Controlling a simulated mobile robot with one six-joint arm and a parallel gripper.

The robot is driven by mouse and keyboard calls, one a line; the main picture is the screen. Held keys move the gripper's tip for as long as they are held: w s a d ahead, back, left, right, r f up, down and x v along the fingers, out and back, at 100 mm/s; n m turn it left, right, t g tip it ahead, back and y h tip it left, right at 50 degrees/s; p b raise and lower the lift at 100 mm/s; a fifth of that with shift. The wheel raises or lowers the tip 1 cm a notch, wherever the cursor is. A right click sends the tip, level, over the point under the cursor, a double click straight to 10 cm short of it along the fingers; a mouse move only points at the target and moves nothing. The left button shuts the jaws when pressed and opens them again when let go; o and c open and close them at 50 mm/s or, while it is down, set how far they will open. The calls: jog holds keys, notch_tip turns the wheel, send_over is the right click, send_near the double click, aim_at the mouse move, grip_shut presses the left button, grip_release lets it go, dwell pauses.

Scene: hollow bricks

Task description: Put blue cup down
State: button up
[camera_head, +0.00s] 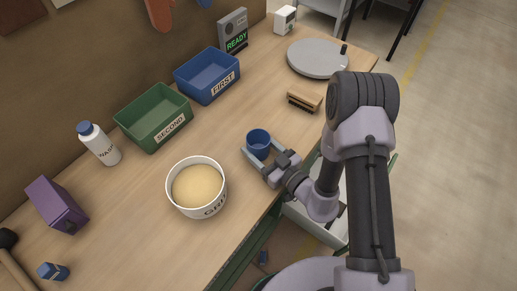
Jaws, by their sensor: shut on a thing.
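The blue cup (258,149) is upright at the bench's front side, between the two fingers of my gripper (258,151). My gripper is shut on the cup, reaching in from the right. The cup looks close to the bench top, but I cannot tell whether its base touches the wood. The cup's lower front is partly hidden by the gripper.
A white tub of tan powder (197,188) stands left of the cup. A brush (304,101) and a grey turntable (318,58) lie beyond it. A green bin (153,132) and a blue bin (194,93) stand at the back. Bare wood lies between cup and bins.

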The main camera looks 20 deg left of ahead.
jog(key=shift+f, duration=0.15)
jog(key=o, duration=1.6)
jog(key=shift+o, duration=0.2)
